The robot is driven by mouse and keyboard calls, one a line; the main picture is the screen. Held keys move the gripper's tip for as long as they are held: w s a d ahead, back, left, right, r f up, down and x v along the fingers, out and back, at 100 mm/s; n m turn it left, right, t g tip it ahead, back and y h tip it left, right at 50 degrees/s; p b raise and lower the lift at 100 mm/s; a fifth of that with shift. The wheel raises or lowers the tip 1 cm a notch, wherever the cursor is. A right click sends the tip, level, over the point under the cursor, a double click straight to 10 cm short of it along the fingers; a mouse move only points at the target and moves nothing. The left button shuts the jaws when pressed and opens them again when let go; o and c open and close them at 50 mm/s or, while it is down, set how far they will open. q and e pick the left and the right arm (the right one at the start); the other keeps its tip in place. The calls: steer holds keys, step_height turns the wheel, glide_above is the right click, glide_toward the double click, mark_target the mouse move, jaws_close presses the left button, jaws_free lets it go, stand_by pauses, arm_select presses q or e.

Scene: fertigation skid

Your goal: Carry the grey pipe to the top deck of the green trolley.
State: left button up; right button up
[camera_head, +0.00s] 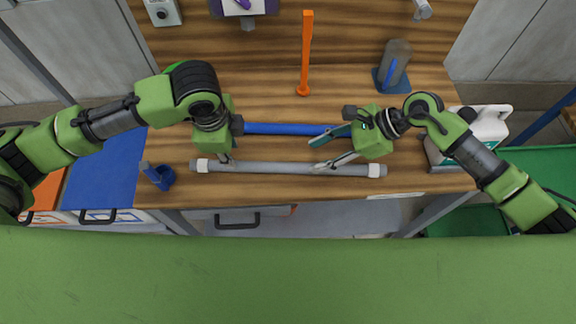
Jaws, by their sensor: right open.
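The grey pipe (280,168) lies along the front edge of the wooden bench, left to right, with a pale collar at each end. My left gripper (226,158) points down at the pipe's left part, its fingertips at the pipe; its own body hides whether they close on it. My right gripper (322,153) is open over the pipe's right part, one finger reaching over the pipe and the other behind it; contact is unclear. The green trolley (552,168) stands to the right of the bench, partly hidden by my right arm.
A blue pipe (280,129) lies just behind the grey one. A small blue holder (158,176) is at the bench's left front. An orange tool (306,55), a grey bottle (394,62) and a white canister (484,130) are also on the bench. A blue surface (103,172) lies left.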

mark_target(292, 165)
arm_select(q)
steer(key=f, duration=0.3)
steer(key=w+f, duration=0.1)
steer(key=f, duration=0.5)
steer(key=shift+w+f, duration=0.2)
steer(key=shift+w, duration=0.05)
arm_select(e)
steer(key=x, duration=0.9)
steer(key=shift+a+f, duration=0.15)
steer(key=shift+a, duration=0.05)
arm_select(q)
jaws_close()
arm_select(e)
steer(key=c, duration=1.1)
jaws_close()
arm_select(q)
steer(key=shift+r, duration=0.1)
